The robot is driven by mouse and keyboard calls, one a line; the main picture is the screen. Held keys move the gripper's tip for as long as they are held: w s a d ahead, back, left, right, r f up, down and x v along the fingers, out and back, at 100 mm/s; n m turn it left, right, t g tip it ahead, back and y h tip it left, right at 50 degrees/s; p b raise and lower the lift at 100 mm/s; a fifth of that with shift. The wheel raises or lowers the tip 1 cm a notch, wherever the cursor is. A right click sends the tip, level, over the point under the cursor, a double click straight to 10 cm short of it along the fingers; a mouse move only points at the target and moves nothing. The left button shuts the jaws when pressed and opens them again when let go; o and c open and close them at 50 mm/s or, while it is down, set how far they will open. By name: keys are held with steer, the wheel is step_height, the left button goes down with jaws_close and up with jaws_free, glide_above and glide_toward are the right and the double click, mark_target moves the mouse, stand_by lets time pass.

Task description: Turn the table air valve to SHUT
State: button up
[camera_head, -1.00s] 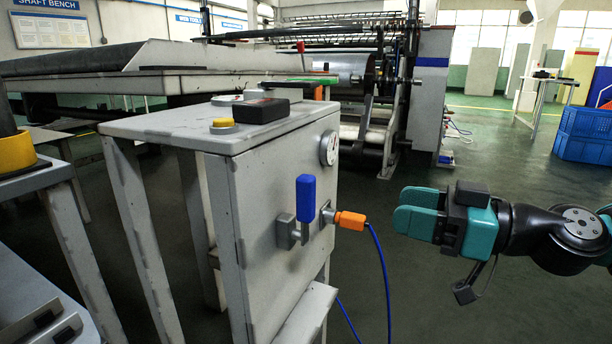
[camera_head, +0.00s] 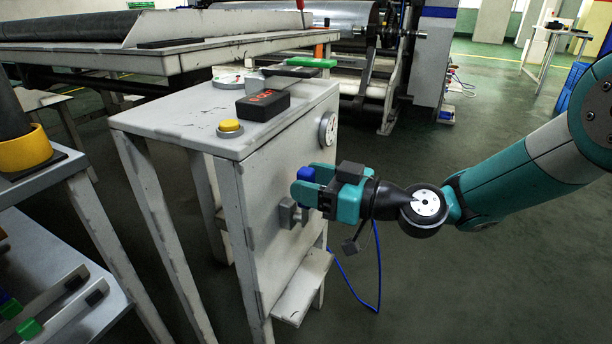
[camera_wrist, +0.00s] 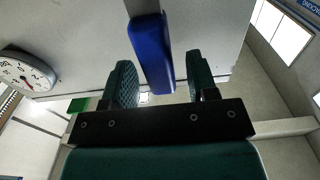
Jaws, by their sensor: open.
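The air valve's blue handle (camera_head: 307,174) is on the side of the grey cabinet (camera_head: 282,190), mostly hidden by my gripper in the head view. Its grey valve body (camera_head: 288,213) shows just below. My gripper (camera_head: 308,183) is at the handle with its fingers open. In the wrist view, the blue handle (camera_wrist: 152,52) runs between the two open fingertips of my gripper (camera_wrist: 157,85), with a gap visible on both sides. The orange air connector beside the valve is hidden behind my gripper. I cannot read any SHUT marking.
A round gauge (camera_head: 328,129) is on the cabinet above the valve; it also shows in the wrist view (camera_wrist: 27,72). A yellow button (camera_head: 230,127) and a black box (camera_head: 263,105) sit on the cabinet top. A blue hose (camera_head: 378,270) hangs below my gripper. Floor to the right is clear.

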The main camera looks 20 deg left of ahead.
steer(key=shift+a, duration=0.55)
jaws_close()
